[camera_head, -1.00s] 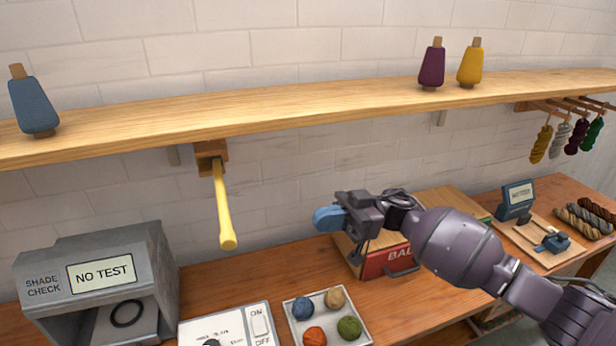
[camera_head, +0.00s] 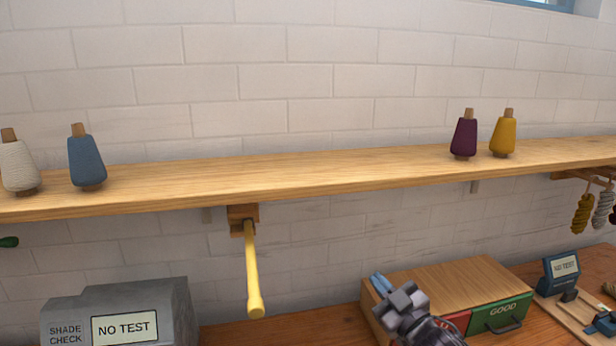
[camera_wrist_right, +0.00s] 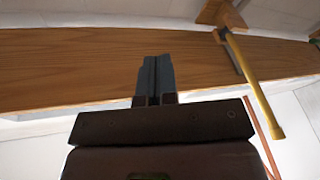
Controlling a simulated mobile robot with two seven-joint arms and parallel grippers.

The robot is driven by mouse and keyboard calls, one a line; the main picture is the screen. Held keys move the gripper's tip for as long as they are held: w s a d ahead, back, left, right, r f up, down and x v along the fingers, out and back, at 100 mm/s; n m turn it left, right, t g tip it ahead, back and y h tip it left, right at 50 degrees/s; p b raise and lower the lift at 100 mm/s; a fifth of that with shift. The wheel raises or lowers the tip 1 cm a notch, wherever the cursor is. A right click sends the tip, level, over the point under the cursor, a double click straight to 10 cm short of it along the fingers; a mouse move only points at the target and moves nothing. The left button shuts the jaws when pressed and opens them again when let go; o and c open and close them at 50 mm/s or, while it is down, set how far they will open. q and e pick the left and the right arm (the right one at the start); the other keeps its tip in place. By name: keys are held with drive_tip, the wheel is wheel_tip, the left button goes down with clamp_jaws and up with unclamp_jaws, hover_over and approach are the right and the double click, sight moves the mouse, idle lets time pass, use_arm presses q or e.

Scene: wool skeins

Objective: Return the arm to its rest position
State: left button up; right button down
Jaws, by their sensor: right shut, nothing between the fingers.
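My right gripper (camera_head: 381,283) shows at the lower edge of the head view, in front of the wooden box with red and green drawers. Its blue fingertips point up and to the left. In the right wrist view its two fingers (camera_wrist_right: 155,76) are together with nothing between them. Beyond them is the wooden shelf, apart from the fingers. Most of my right arm is below the head view. My left gripper is not in view.
A yellow peg (camera_head: 252,275) juts out below the shelf (camera_head: 300,185), which bears several yarn cones. The drawer box (camera_head: 450,272) stands behind my gripper. A grey shade-check box (camera_head: 165,295) is at lower left, and a small blue display (camera_head: 561,272) at right.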

drive_tip(key=s+d+f+m+g+h, duration=0.2)
drive_tip(key=s+d+f+m+h, duration=0.1)
drive_tip(key=s+f, duration=0.6)
drive_tip(key=s+d+f+m+g+h, duration=0.2)
drive_tip(key=s+d+f, duration=0.4)
drive_tip(key=s+f, duration=0.3)
drive_tip(key=s+d+f+m+g+h, duration=0.2)
drive_tip(key=s+d+f+m+h, duration=0.2)
drive_tip(key=s+f, duration=0.4)
drive_tip(key=s+h, duration=0.1)
drive_tip(key=s, duration=0.1)
drive_tip(key=shift+s+d+f+m, duration=0.15)
drive_tip(key=shift+s+f+m, duration=0.2)
drive_tip(key=shift+f+m, duration=0.05)
